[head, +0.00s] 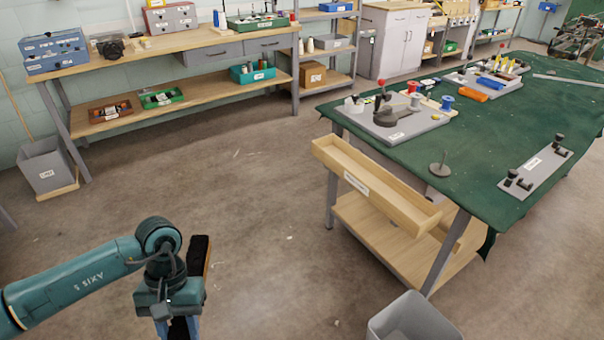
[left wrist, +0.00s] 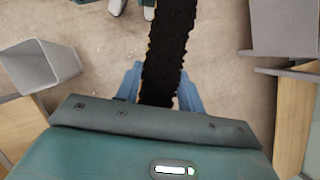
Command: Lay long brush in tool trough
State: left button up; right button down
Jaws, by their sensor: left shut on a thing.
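The long brush (head: 198,255) has a dark bristle strip and a brown wooden edge. My left gripper (head: 178,326) is shut on it at the lower left of the head view, above the open floor. In the left wrist view the bristles (left wrist: 170,45) run up from between the blue fingers (left wrist: 160,90); the rest of the brush is hidden by the gripper. The tool trough (head: 335,165) is a long, pale wooden channel with a white label, along the near side of the green table. It looks empty. My gripper is well left of it. My right gripper is not in view.
The green-topped table (head: 475,155) carries a grey tool board (head: 425,122), spools and a grey clamp plate (head: 535,172). A grey bin (head: 410,318) stands on the floor before the trough. Shelves line the back wall. Bare floor lies between my left gripper and the table.

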aim_at(375, 176)
jog(key=i+j+z, duration=0.15)
jog(key=z, duration=0.2)
jog(key=i+j+z, duration=0.15)
jog(key=z, duration=0.25)
jog(key=i+j+z, duration=0.1)
jog(key=j+z, duration=0.25)
jog(key=i+j+z, duration=0.15)
jog(key=j+z, duration=0.25)
jog(key=i+j+z, duration=0.15)
jog(key=z, duration=0.25)
jog(key=j+z, duration=0.15)
jog(key=j, duration=0.2)
jog(key=i+j+z, duration=0.1)
jog(key=j, duration=0.3)
jog(key=i, duration=0.5)
